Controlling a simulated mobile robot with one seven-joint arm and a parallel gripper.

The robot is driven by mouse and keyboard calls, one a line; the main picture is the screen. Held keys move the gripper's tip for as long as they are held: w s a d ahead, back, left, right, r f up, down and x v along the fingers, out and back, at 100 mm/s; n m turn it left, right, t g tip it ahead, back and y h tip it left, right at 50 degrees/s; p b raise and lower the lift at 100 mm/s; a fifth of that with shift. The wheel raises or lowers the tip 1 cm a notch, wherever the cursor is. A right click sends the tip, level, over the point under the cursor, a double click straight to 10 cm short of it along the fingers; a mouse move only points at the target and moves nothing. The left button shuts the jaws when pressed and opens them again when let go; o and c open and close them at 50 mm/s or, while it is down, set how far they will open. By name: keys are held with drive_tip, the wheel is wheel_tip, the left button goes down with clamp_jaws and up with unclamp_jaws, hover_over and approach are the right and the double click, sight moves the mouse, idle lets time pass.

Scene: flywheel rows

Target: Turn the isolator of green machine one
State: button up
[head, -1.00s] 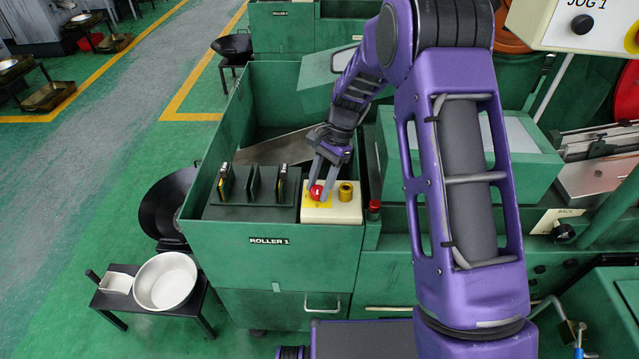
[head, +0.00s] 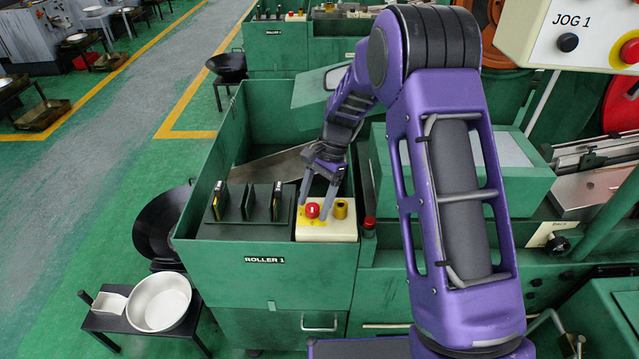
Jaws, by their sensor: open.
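The green machine labelled "ROLLER 1" (head: 264,260) stands in the middle of the head view. A cream control box with a yellow plate (head: 326,232) sits at its front right corner. The box carries a red round button (head: 312,210) and a brass-coloured cylinder (head: 341,209). My gripper (head: 315,200) is open and empty, pointing down at the box, with its fingers around or just above the red button; contact cannot be told. A dark knob on a pale labelled plate (head: 557,242) is on the green front at right. I cannot tell which part is the isolator.
Dark slotted holders (head: 249,202) stand left of the box. A small red-topped post (head: 369,224) is just right of it. A "JOG 1" panel (head: 572,32) hangs at upper right. A low stand with a white bowl (head: 160,302) is at lower left.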

drive_tip(key=v, duration=1.7)
drive_tip(key=shift+s, duration=0.1)
